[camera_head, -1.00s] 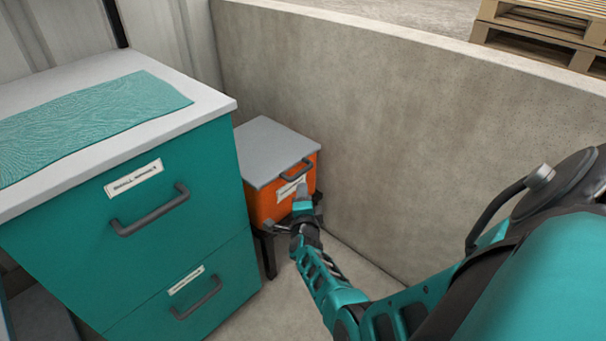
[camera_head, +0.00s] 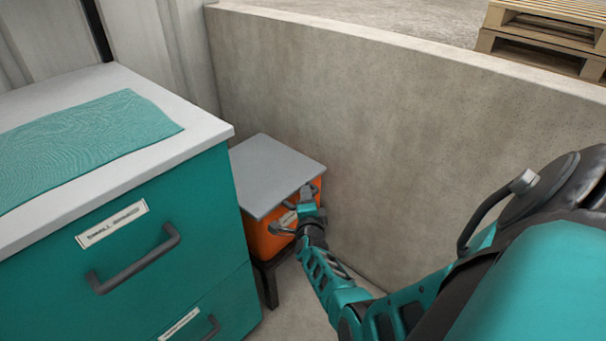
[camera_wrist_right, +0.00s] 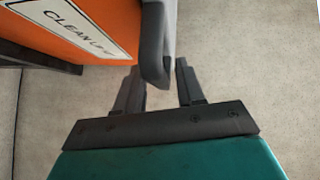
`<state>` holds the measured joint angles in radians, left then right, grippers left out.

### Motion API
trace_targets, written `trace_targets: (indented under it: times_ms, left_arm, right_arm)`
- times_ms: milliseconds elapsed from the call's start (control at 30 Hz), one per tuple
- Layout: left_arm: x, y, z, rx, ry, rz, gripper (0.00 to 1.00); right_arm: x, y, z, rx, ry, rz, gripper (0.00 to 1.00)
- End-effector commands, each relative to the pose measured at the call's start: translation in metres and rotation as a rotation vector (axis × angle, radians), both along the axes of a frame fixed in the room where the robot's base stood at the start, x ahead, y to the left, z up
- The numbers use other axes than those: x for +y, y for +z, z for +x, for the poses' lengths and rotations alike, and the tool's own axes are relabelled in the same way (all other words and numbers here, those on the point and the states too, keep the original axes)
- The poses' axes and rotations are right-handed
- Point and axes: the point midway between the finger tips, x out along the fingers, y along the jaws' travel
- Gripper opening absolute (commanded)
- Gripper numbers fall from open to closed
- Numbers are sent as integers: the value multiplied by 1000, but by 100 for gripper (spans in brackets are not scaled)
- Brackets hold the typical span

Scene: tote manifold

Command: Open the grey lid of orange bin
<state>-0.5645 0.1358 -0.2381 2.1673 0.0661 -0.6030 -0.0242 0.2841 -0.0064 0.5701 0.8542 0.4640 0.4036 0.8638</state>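The orange bin (camera_head: 262,238) stands beside the teal cabinet, against the concrete wall. Its grey lid (camera_head: 272,170) lies flat and looks closed. My right gripper (camera_head: 298,207) is at the bin's front, by the lid's front edge, and partly hides the dark handle there. In the right wrist view, my right gripper (camera_wrist_right: 158,88) is open. The lower end of a grey handle (camera_wrist_right: 157,60) shows between its two fingers, with gaps visible, next to the orange bin wall (camera_wrist_right: 105,15) and its label. My left gripper is not in view.
The teal cabinet (camera_head: 140,215) with drawer handles stands close on the left, a teal mat (camera_head: 85,145) on its white top. The concrete wall (camera_head: 400,150) runs behind and right of the bin. Wooden pallets (camera_head: 545,40) lie beyond it.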

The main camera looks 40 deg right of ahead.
Motion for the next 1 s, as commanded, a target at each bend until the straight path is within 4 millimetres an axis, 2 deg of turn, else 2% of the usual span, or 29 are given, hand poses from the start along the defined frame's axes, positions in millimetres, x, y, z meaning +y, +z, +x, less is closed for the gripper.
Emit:
trace_targets:
  times_ms: [333,733,1000]
  left_arm:
    - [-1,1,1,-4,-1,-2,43]
    - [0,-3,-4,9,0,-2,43]
    - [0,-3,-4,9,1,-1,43]
  right_arm:
    - [-2,-1,0,0,-1,0,38]
    - [-2,-1,0,0,-1,0,1]
    - [-2,-1,0,0,-1,0,0]
